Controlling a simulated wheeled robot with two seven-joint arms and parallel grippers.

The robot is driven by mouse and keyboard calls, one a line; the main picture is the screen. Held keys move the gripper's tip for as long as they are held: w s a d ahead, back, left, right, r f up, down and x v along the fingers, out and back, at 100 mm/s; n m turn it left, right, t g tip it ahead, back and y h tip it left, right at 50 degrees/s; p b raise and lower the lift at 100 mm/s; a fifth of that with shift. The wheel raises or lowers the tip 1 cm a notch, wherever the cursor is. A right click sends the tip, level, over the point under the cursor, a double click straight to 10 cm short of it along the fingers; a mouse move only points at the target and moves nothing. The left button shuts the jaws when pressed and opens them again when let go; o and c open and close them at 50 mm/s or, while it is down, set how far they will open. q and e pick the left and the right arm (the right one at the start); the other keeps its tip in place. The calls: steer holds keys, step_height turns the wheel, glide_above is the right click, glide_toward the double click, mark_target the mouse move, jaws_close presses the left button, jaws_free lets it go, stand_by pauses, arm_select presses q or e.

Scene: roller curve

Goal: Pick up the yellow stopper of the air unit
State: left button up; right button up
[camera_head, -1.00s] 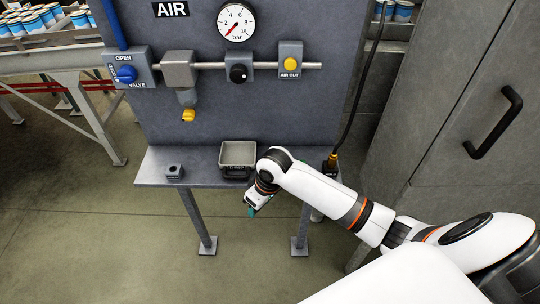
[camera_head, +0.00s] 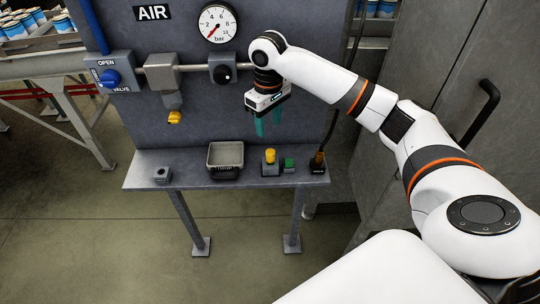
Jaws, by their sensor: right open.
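The air unit is a grey panel (camera_head: 130,60) with a shelf (camera_head: 210,185) in front. A yellow piece (camera_head: 174,117) hangs under the grey filter body (camera_head: 164,78). Another yellow piece, a capped cylinder (camera_head: 270,156), stands upright in a grey block on the shelf. I cannot tell for sure which one is the stopper. My right gripper (camera_head: 268,124) points down with teal fingers apart and empty. It hangs above the shelf, over the yellow cylinder in the picture, apart from it. The AIR OUT fitting is hidden behind my right arm. My left gripper is not in view.
A blue valve handle (camera_head: 109,78), a black knob (camera_head: 222,73) and a gauge (camera_head: 218,23) sit on the panel.

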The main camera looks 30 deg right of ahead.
mark_target(271, 151)
step_height(271, 151, down, 6)
steer(key=shift+f+p, duration=0.1)
steer(key=shift+p, duration=0.65)
steer(key=shift+s+f+p, duration=0.2)
steer(key=shift+f+p, duration=0.15)
steer(key=shift+f, duration=0.2)
steer(key=f, duration=0.1)
steer(key=f+p, duration=0.1)
steer(key=f, duration=0.1)
steer(key=shift+s+d+f, duration=0.1)
steer(key=shift+s+f, duration=0.15)
steer(key=shift+f, duration=0.45)
jaws_close()
step_height(271, 151, up, 10)
steer(key=shift+f+b, duration=0.2)
steer(key=shift+b, duration=0.8)
steer(key=shift+f, duration=1.1)
